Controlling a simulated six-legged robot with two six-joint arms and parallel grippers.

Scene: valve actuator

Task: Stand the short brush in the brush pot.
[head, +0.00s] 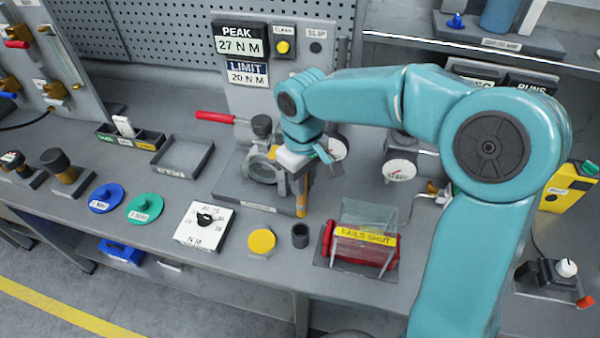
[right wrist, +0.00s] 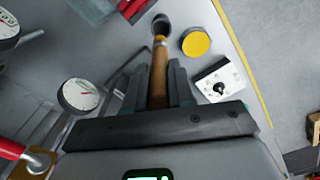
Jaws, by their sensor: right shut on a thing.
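My right gripper (head: 303,174) is shut on the short brush (head: 301,198), which has a wooden-coloured handle and hangs roughly upright below the jaws. In the right wrist view the brush (right wrist: 158,78) lies between the two dark fingers (right wrist: 158,88), pointing toward the pot. The brush pot (head: 300,236) is a small dark open cylinder near the bench's front edge. It also shows in the right wrist view (right wrist: 161,25), just past the brush's far end. In the head view the brush's lower end is just behind the pot and seems apart from it. My left gripper is not in view.
A yellow disc (head: 261,241) lies left of the pot, with a white dial plate (head: 205,222) beyond it. A red part under a clear guard (head: 362,240) stands right of the pot. A grey valve fixture (head: 262,165) is behind the brush.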

